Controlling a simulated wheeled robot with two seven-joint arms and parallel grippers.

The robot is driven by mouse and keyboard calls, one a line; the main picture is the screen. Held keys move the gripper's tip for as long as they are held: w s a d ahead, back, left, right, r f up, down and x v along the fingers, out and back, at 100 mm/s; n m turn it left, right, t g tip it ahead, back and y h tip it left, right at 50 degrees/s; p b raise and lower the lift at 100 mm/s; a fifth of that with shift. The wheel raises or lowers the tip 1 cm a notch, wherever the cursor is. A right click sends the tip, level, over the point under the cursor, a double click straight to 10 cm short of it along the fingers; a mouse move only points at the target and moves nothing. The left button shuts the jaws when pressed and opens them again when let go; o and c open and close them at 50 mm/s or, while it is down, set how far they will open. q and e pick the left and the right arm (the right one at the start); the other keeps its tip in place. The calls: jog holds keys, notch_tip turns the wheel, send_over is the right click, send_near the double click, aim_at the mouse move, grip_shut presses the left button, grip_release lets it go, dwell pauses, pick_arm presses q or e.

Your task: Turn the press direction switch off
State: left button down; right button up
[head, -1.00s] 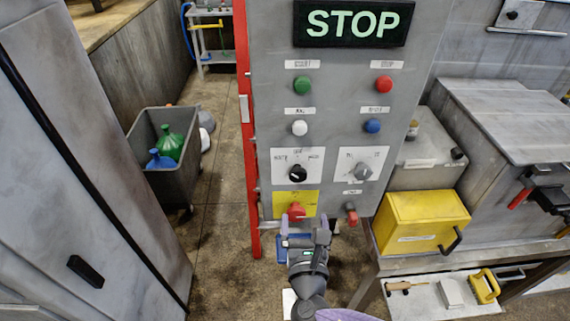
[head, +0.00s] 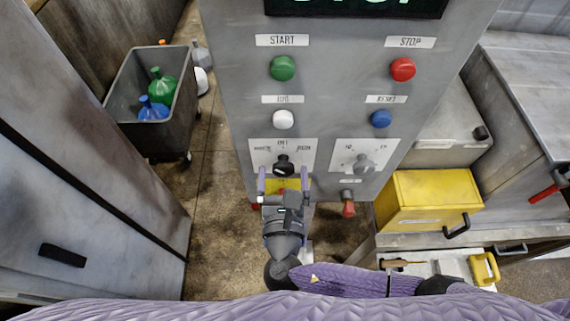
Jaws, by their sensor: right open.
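The grey control panel (head: 225,110) stands in front of me. A black rotary knob (head: 284,162) sits on a white label plate with three small markings, too blurred to read fully; it looks like the press direction switch. Its pointer direction is hard to tell. My right gripper (head: 283,178) is open and empty, its two fingers pointing up at the panel, one to each side just below the knob. I cannot tell whether they touch it. The gripper hides most of the yellow plate (head: 283,185) and the red button below. My left gripper is not in view.
A grey selector (head: 364,163) is right of the knob, with a red-tipped part (head: 348,208) below it. Green (head: 283,68), red (head: 402,69), white (head: 283,119) and blue (head: 380,119) buttons are above. A yellow box (head: 430,200) stands right; a bin (head: 185,115) stands left.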

jog(key=shift+s, duration=0.15)
jog(key=shift+c, duration=0.9)
jog(key=c, duration=1.1)
jog(key=shift+m, duration=0.3)
jog(key=m+b, duration=0.2)
jog(key=m, duration=0.2)
jog(key=shift+f, duration=0.1)
jog(key=m+b, duration=0.3)
jog(key=m, duration=0.2)
jog(key=shift+r, duration=0.2)
